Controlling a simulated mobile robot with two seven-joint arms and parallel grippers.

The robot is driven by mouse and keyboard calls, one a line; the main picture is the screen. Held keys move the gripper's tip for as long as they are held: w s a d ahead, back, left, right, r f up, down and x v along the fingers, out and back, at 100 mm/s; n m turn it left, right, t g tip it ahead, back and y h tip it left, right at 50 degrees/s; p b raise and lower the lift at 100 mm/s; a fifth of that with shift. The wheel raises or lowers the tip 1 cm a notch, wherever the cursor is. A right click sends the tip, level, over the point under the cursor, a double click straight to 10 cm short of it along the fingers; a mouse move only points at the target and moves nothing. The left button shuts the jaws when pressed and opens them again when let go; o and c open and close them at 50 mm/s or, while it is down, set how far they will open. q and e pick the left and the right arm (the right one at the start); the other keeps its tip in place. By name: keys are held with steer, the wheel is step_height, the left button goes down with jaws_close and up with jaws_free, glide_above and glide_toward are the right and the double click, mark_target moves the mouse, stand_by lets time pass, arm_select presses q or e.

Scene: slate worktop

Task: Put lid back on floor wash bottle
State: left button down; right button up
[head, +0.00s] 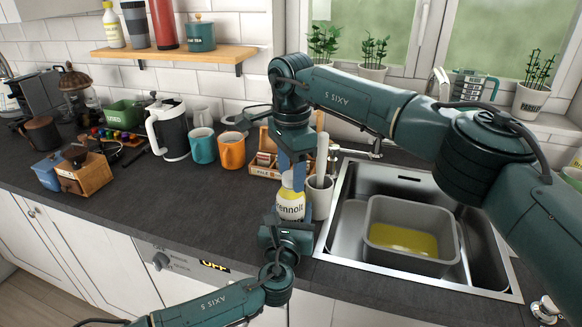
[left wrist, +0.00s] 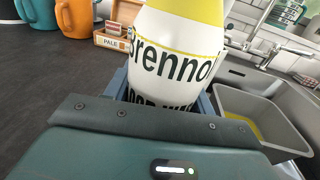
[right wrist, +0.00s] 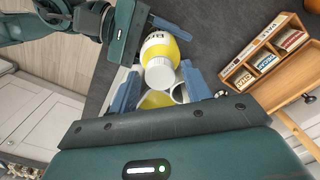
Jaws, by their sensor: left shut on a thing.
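The floor wash bottle (head: 290,208) is white with a yellow upper part and a printed label. It stands upright on the worktop left of the sink, and its label fills the left wrist view (left wrist: 175,60). My left gripper (left wrist: 165,98) is shut around the lower body of the bottle. My right gripper (right wrist: 160,90) is above the bottle, pointing down with its blue fingers spread. The white ribbed lid (right wrist: 160,75) shows at the bottle's top, between the fingers with gaps at both sides. I cannot tell whether it is fully seated.
A white cup-like holder (head: 319,196) stands close right of the bottle. The sink (head: 340,228) holds a grey tub (head: 410,259) with yellow liquid. A wooden tea box (head: 263,171) is behind, with orange (head: 232,151) and teal (head: 203,147) mugs to the left. The front worktop left of the bottle is clear.

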steer(key=c, duration=1)
steer(key=shift+o, duration=0.2)
steer(key=m, duration=0.5)
steer(key=shift+m, duration=0.3)
steer(key=m, duration=1.5)
steer(key=shift+m, duration=0.3)
steer(key=o, duration=1.2)
step_height(320, 180, up, 12)
